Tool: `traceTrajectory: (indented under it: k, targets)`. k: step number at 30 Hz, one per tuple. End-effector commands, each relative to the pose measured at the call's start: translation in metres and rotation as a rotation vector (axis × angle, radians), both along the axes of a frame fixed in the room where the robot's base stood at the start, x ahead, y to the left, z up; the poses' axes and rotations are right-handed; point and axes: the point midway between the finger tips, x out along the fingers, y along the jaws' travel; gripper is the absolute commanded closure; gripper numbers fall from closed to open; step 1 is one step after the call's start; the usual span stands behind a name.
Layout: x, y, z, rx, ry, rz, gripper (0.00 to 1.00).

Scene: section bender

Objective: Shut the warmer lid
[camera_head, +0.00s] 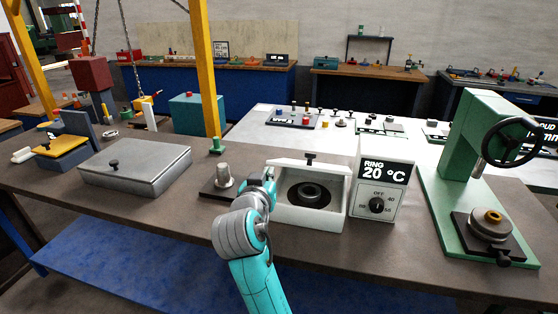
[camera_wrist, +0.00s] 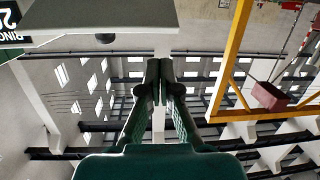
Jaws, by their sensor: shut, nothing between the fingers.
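The warmer (camera_head: 310,215) is a white box on the bench, and its open top shows a dark round ring (camera_head: 310,193) inside. Its pale lid (camera_head: 292,163) is raised at the back, with a black knob (camera_head: 310,157) showing above its edge. In the wrist view the lid (camera_wrist: 100,14) appears as a grey panel along the top, apart from the fingers. My gripper (camera_head: 265,180) is at the left side of the warmer, partly hidden by my wrist. In the wrist view my gripper (camera_wrist: 160,68) is shut and empty.
A control box (camera_head: 384,190) reading 20 °C stands right of the warmer. A green press (camera_head: 470,170) is farther right. A metal post on a dark base (camera_head: 224,176) stands left of my gripper. A grey lidded box (camera_head: 137,165) lies farther left. The bench front is clear.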

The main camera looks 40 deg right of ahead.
Motion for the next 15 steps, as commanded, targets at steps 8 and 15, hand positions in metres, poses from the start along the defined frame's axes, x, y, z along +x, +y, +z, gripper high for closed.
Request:
traceTrajectory:
  k: [8, 15]
  targets:
    - [0.003, -0.011, 0.043, 0.05, -0.048, -0.088, 1.0]
    - [0.015, -0.029, 0.041, 0.053, -0.048, -0.095, 1.0]
